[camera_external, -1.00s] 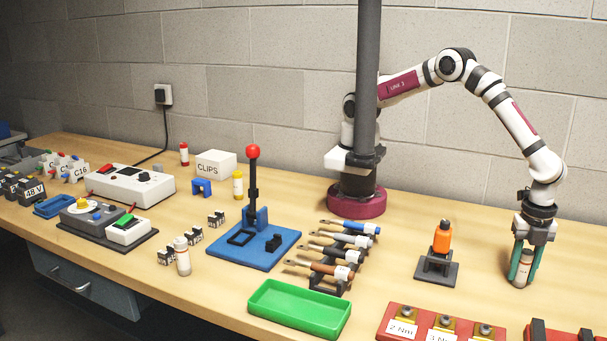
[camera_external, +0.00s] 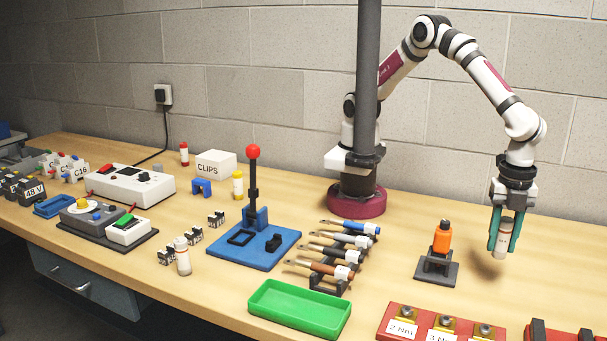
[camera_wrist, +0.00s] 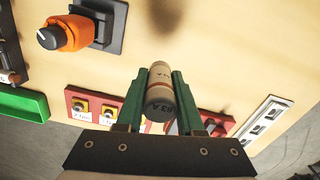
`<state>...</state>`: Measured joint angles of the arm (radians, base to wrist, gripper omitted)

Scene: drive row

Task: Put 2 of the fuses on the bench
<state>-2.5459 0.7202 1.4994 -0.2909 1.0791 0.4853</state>
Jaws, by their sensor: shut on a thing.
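My gripper (camera_external: 502,236) is shut on a pale fuse (camera_external: 502,247) and holds it upright above the bench (camera_external: 400,225), with a shadow on the wood below. In the wrist view the fuse (camera_wrist: 160,90) sits between the two green fingers, with a brown band and dark lettering on it. A similar pale cylinder (camera_external: 182,257) stands on the bench at the front left.
An orange driver on a dark stand (camera_external: 440,250) is left of my gripper. Red blocks (camera_external: 440,325) lie in front, and a green tray (camera_external: 300,308) and a tool rack (camera_external: 340,262) lie farther left. Bare bench surrounds the space below my gripper.

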